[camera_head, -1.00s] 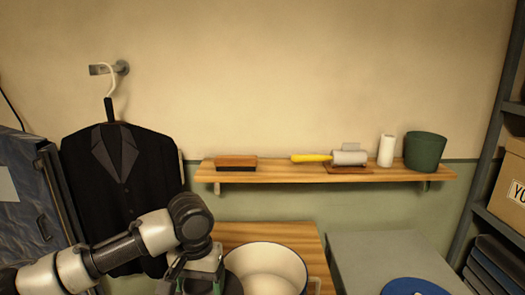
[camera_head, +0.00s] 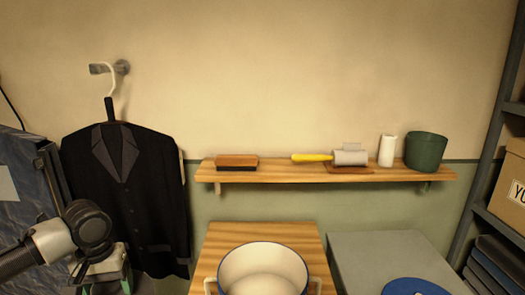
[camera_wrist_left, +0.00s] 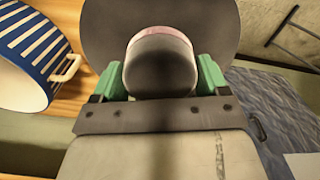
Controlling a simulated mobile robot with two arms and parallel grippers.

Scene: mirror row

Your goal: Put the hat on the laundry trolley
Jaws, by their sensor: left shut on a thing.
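My left gripper (camera_head: 104,284) is low at the left of the head view, in front of the dark suit jacket. In the left wrist view its green fingers (camera_wrist_left: 160,78) are shut on a dark grey hat (camera_wrist_left: 100,30). The hat's rounded crown sits between the fingers and its wide brim spreads beyond them. The hat is not clearly seen in the head view, where the gripper is cut by the bottom edge. I cannot identify a laundry trolley with certainty. My right gripper is not in view.
A white basin (camera_head: 262,262) with a blue rim stands on a wooden top (camera_head: 225,236); its striped side shows in the wrist view (camera_wrist_left: 32,52). The jacket (camera_head: 135,190) hangs from a wall hook. Dark blue quilted material (camera_head: 28,190) stands at left. A wall shelf (camera_head: 300,173) holds small items.

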